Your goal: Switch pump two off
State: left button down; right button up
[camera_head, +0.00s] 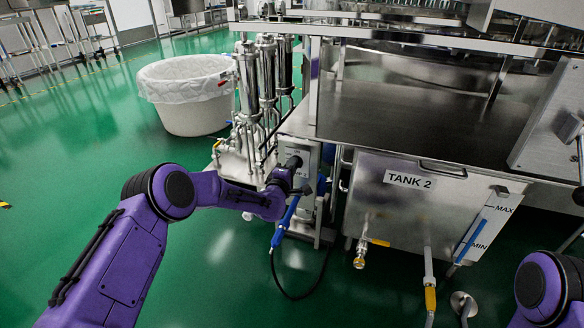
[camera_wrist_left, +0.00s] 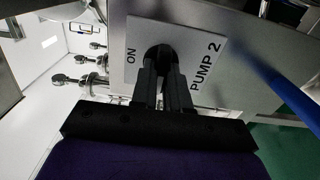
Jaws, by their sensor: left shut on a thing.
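The pump two switch plate (camera_wrist_left: 205,50) is a light panel marked ON and PUMP 2 in the left wrist view. Its black knob (camera_wrist_left: 160,55) is in the middle of the plate, partly hidden by my fingers. My left gripper (camera_wrist_left: 162,75) is shut on the knob. In the head view my left gripper (camera_head: 291,165) is at the grey switch box (camera_head: 300,150) left of the tank labelled TANK 2 (camera_head: 409,180). My fingers largely hide the knob's pointer. My right gripper is out of view; only part of my right arm shows at the lower right.
Steel pipes and cylinders (camera_head: 265,75) stand just behind the switch box. A blue-handled hose (camera_head: 285,222) hangs below it, also seen as a blue bar in the left wrist view (camera_wrist_left: 283,92). A white lined bin (camera_head: 188,95) stands behind. Green floor at left is clear.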

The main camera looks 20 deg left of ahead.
pick_arm(q)
jog(key=shift+d, duration=0.1)
jog(key=c, duration=1.1)
grip_release()
jog(key=s+p, duration=0.2)
jog(key=s, duration=0.3)
jog(key=s+p, duration=0.1)
jog(key=s, duration=0.4)
jog(key=shift+s+a+p, duration=0.2)
jog(key=shift+s+p, duration=0.1)
jog(key=shift+p, duration=0.1)
